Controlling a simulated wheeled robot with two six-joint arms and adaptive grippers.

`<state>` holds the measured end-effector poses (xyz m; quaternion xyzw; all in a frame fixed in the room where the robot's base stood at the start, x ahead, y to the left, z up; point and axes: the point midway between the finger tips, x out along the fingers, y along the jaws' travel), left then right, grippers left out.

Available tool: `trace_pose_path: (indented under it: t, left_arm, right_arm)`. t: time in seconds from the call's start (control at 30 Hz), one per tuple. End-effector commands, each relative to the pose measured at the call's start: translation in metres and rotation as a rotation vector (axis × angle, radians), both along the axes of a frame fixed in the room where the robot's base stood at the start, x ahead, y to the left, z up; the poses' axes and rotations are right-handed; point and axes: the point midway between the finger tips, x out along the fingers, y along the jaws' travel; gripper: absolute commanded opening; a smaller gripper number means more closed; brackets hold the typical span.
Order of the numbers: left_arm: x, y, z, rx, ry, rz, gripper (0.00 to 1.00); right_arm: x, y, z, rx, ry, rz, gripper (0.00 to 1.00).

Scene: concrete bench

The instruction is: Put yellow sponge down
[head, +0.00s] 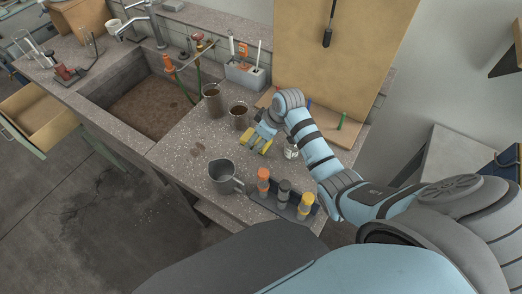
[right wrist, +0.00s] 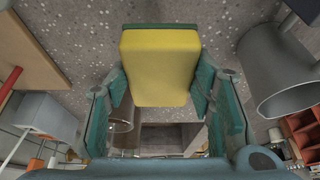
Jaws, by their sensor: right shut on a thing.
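The sponge (head: 254,147) is a yellow block with a dark green layer, low over the speckled bench (head: 190,150) in the head view. In the right wrist view the yellow sponge (right wrist: 160,65) fills the space between the finger pads. My right gripper (head: 263,134) is shut on it; its teal fingers also show in the right wrist view (right wrist: 161,90). I cannot tell whether the sponge touches the bench top. My left gripper is not in view.
A grey jug (head: 223,177) and a rack of capped bottles (head: 284,201) stand in front. Two brown cups (head: 213,101) stand behind to the left, beside the sink (head: 145,105). A small pale jar (head: 291,152) is right of the sponge. Bare bench lies to its left.

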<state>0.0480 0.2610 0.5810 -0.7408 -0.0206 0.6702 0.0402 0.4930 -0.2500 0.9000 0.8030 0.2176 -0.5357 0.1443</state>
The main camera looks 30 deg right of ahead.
Motion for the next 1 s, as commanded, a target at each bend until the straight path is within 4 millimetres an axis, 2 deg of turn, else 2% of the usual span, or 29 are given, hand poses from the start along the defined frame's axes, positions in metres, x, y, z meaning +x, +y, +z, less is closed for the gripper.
trace_pose_path:
  t: [0.03,0.17,0.3,0.7,0.73,0.83,0.87,1.0]
  left_arm:
    - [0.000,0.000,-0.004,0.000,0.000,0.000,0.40]
    - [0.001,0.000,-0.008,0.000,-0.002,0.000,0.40]
    - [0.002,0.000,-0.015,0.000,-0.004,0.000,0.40]
    - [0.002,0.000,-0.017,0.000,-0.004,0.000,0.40]
    - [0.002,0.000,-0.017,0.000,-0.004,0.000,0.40]
    - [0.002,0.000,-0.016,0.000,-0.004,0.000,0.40]
    - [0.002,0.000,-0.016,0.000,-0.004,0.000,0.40]
    - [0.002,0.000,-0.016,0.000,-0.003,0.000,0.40]
  right_arm:
    - [0.000,0.000,-0.011,0.001,0.002,-0.001,0.14]
    - [0.000,0.000,-0.029,0.000,0.000,-0.002,0.14]
    - [0.000,0.001,-0.057,0.000,0.001,-0.003,0.14]
    - [0.000,0.001,-0.064,-0.001,-0.001,-0.002,0.14]
    - [0.000,0.001,-0.064,-0.001,-0.001,-0.002,0.50]
    - [0.000,0.001,-0.063,-0.001,-0.001,-0.003,0.66]
    - [0.000,0.001,-0.063,0.000,-0.001,-0.003,0.69]
    - [0.000,0.001,-0.063,0.000,-0.001,-0.003,0.69]
